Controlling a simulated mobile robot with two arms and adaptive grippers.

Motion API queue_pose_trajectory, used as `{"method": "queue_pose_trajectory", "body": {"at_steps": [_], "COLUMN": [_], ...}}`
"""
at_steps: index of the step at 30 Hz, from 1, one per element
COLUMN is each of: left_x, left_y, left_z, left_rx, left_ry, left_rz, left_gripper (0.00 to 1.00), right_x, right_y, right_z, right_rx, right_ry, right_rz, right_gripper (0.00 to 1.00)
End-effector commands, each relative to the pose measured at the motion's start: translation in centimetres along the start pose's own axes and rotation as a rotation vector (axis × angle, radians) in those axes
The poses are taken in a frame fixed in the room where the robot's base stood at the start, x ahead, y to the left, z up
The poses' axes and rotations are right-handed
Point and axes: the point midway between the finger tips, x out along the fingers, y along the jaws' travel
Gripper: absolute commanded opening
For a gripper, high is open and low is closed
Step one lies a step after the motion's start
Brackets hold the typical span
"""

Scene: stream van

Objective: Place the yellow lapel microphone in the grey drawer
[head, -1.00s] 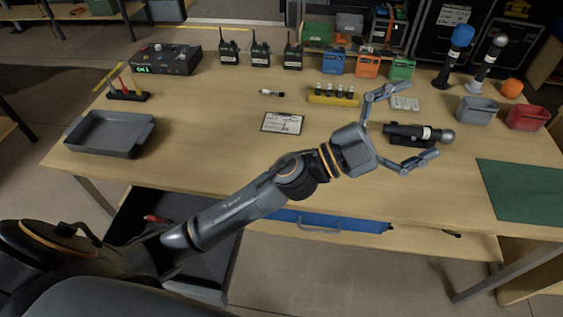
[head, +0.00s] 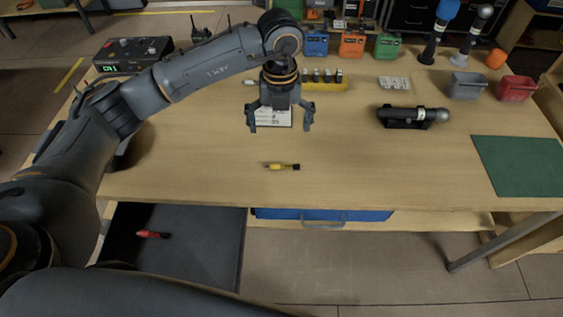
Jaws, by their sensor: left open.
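The fingers stand either side of a white-papered clipboard (head: 276,118) in the picture. The grey drawer (head: 205,262) is pulled out under the table's left part, with a red lapel microphone (head: 152,234) inside; its left side is partly hidden by my left arm. My right gripper is not in view.
A blue drawer (head: 330,215) sits under the table, right of the grey one. A dark handheld microphone (head: 412,116) lies in a cradle; a green mat (head: 520,165) is at right. A yellow rack (head: 325,85) is partly behind my arm.

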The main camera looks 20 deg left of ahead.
Motion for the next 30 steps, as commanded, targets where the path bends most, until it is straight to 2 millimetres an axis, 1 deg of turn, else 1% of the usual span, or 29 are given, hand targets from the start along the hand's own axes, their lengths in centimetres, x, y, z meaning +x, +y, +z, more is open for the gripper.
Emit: {"method": "queue_pose_trajectory", "body": {"at_steps": [6,10,12,17,23,25,27,30], "left_x": [4.2,6.4,7.2,8.1,10.8,11.9,12.6,13.1], "left_y": [0.0,-0.1,-0.1,-0.2,-0.6,-0.6,-0.5,-0.6], "left_z": [-0.2,-0.2,-0.2,-0.2,-0.3,-0.2,-0.2,-0.2], "left_rx": [0.001,0.002,0.004,0.004,0.005,0.004,0.004,0.004], "left_ry": [0.007,0.006,0.006,0.004,0.008,0.006,0.005,0.004], "left_rz": [0.000,-0.001,-0.002,-0.004,-0.002,-0.003,-0.003,-0.004], "left_gripper": [1.00,1.00,1.00,1.00,1.00,1.00,1.00,1.00], "right_x": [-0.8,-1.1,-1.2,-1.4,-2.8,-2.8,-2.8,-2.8], "right_y": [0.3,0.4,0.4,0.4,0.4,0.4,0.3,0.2], "right_z": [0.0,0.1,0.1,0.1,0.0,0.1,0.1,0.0], "right_rx": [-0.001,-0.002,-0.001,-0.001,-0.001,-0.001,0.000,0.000], "right_ry": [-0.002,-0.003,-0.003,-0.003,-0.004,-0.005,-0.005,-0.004], "right_rz": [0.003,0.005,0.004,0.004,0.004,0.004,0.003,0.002], "right_gripper": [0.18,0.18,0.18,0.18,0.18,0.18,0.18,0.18]}}
